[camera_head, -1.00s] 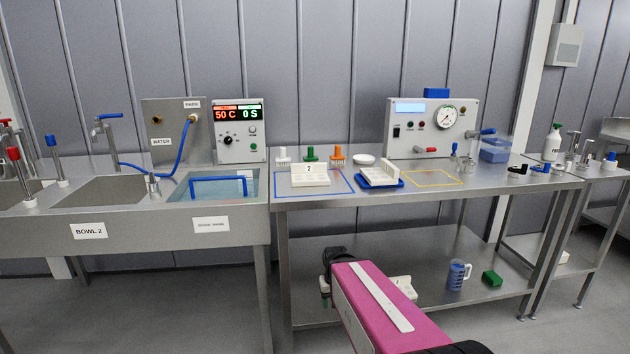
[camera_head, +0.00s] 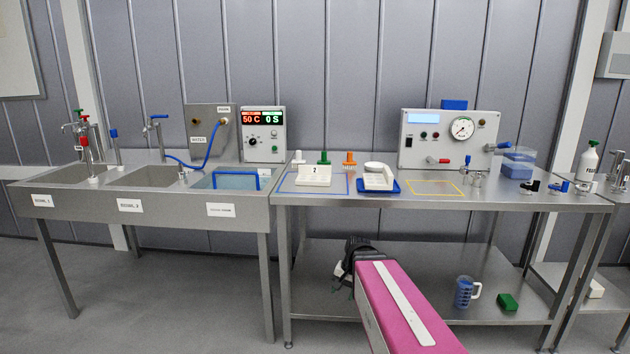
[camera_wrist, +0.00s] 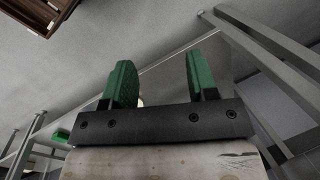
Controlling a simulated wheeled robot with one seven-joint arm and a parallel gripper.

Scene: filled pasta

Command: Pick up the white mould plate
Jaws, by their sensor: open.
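A white stepped plate-like piece (camera_head: 378,178) stands on a blue tray (camera_head: 398,189) on the right-hand bench top. A white block with a "2" label (camera_head: 314,178) stands to its left, inside a blue outline. I cannot tell for sure which is the mould plate. My gripper (camera_wrist: 157,82) is open in the wrist view, with green fingers apart and nothing held between them. In the head view my arm hangs low before the bench, below the bench top and away from both white pieces. The fingers are not clear there.
A yellow outline (camera_head: 434,188) marks free bench room right of the tray. A control box with a gauge (camera_head: 451,139) stands behind. Sinks (camera_head: 150,177) are on the left. A blue jug (camera_head: 466,292) and green block (camera_head: 507,302) are on the lower shelf.

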